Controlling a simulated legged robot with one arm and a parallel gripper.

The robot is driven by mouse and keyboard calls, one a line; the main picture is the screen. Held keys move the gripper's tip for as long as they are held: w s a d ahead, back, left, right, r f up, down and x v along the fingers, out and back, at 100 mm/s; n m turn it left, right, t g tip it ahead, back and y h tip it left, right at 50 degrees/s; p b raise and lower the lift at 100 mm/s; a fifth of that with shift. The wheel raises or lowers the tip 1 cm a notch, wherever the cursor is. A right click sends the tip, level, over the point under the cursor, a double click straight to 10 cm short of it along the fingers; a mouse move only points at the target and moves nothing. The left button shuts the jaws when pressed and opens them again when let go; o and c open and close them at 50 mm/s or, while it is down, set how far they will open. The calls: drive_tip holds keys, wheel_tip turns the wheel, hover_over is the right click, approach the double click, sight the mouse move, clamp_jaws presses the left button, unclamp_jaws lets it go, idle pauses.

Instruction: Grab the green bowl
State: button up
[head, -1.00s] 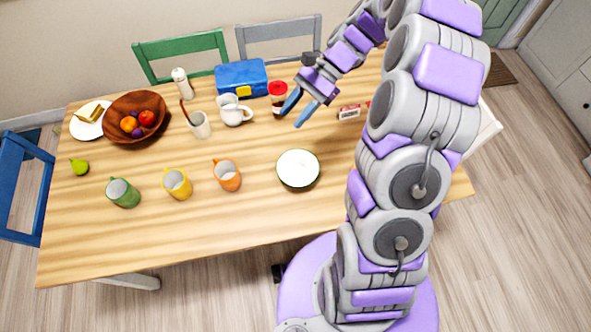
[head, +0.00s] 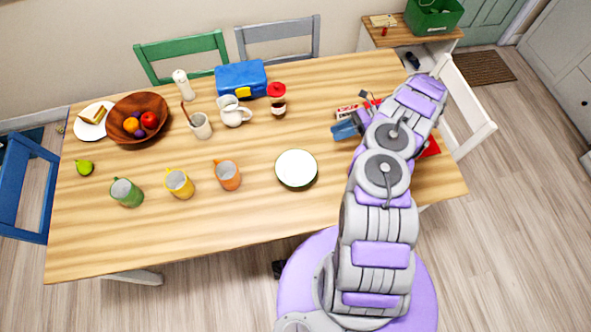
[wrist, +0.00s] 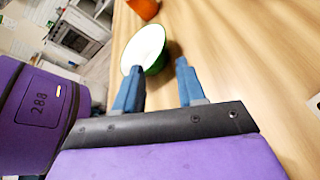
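The green bowl (head: 296,169) stands upright on the wooden table, right of the orange mug. Its inside is white and its outer wall is green. In the wrist view the bowl (wrist: 144,47) lies ahead of my fingertips, slightly to the left, and looks empty. My gripper (head: 343,130) is above the table, right of and behind the bowl in the head view, and apart from it. In the wrist view my gripper (wrist: 160,72) has its two blue fingers spread with nothing between them.
An orange mug (head: 227,175), a yellow mug (head: 179,184) and a green mug (head: 126,192) stand left of the bowl. A jar (head: 277,101), a white pitcher (head: 234,112) and a blue box (head: 241,79) are farther back. The table front (head: 250,215) is clear.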

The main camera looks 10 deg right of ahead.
drive_tip(key=b, duration=0.1)
approach(294, 151)
drive_tip(key=x, duration=0.4)
drive_tip(key=shift+s+a+r, duration=0.1)
drive_tip(key=shift+s, duration=0.15)
drive_tip(key=shift+a+f+b, duration=0.3)
drive_tip(key=shift+a+b, duration=0.1)
drive_tip(key=shift+a, duration=0.2)
drive_tip(key=x, duration=0.4)
drive_tip(key=shift+w+a+b, duration=0.25)
drive_tip(key=shift+a+b, duration=0.15)
drive_tip(key=shift+d, duration=0.3)
drive_tip(key=c, duration=0.6)
drive_tip(key=shift+a, duration=0.1)
clamp_jaws()
